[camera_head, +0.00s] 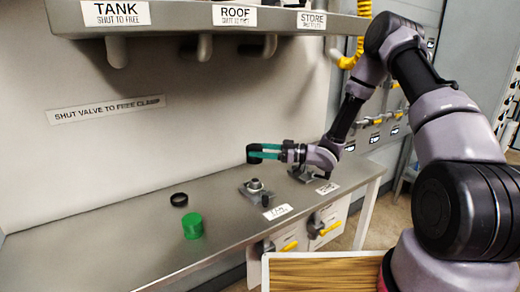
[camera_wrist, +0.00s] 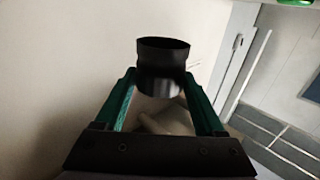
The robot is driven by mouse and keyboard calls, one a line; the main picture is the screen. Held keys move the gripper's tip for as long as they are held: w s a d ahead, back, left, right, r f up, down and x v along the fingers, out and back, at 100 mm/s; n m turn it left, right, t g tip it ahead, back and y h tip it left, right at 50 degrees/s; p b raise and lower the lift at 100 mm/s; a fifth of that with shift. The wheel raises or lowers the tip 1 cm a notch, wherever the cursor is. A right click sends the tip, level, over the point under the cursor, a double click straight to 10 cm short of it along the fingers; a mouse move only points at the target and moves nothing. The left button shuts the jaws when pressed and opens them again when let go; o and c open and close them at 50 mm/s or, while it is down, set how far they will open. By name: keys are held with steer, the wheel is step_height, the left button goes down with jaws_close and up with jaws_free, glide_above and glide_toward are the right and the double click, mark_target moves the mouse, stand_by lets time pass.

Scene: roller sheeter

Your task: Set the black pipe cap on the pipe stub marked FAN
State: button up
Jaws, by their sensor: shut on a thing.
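My gripper (camera_head: 264,152) has green fingers and is shut on the black pipe cap (camera_head: 252,154), held in the air above the bench. In the wrist view the cap (camera_wrist: 163,62) sits between the fingertips (camera_wrist: 160,82). A grey pipe stub (camera_head: 255,185) stands in a clamp base on the bench, below the gripper and apart from the cap. A small black knob (camera_head: 266,201) is beside it. The white label (camera_head: 277,211) in front of this stub seems to read FAN, but it is blurred. A second clamp base (camera_head: 304,174) stands to its right, partly hidden by my arm.
A shelf (camera_head: 180,22) with TANK, ROOF and STORE labels overhangs the back. Yellow-handled valves (camera_head: 330,227) are below the front edge.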

steer(key=shift+f, duration=3.5)
steer(key=shift+d, duration=0.1)
steer(key=shift+f, duration=0.4)
steer(key=shift+s+f, duration=0.1)
